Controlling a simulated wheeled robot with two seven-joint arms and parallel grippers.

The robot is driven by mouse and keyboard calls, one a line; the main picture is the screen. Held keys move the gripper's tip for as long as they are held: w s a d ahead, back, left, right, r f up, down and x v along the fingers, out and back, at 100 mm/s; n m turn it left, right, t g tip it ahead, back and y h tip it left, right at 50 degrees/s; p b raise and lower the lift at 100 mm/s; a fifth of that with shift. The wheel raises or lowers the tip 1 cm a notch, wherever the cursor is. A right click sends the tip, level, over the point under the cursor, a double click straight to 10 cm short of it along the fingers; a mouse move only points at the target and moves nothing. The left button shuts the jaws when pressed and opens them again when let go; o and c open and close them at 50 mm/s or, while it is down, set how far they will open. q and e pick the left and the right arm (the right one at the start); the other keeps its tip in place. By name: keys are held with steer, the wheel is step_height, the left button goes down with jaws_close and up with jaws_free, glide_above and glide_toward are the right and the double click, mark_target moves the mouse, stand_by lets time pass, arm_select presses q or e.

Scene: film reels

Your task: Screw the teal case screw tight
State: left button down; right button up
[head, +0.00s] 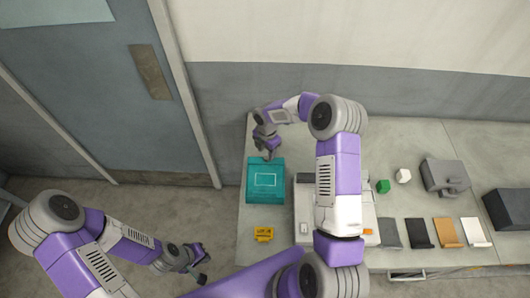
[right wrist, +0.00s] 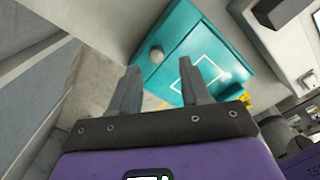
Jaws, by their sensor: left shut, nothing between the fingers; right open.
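The teal case (head: 265,190) lies on the left part of the table, with a white rectangle outline on its top. It also shows in the right wrist view (right wrist: 215,55). A round grey screw head (right wrist: 157,54) is on the case near its corner in the right wrist view; the arm hides it in the head view. My right gripper (head: 268,156) is at the far edge of the case. In the right wrist view its fingers (right wrist: 160,68) are open, with the screw head seen just past the gap between the tips. My left gripper (head: 204,279) is shut and empty, off the table at lower left.
A yellow block (head: 263,235) lies in front of the case. A pale machine (head: 304,215) stands right of it, partly behind my arm. Green (head: 383,186) and white (head: 403,176) blocks, a grey device (head: 443,176) and several coloured panels (head: 446,232) lie further right.

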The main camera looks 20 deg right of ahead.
mark_target(266, 158)
steer(key=shift+w+f, duration=0.2)
steer(key=shift+f, duration=1.95)
jaws_close()
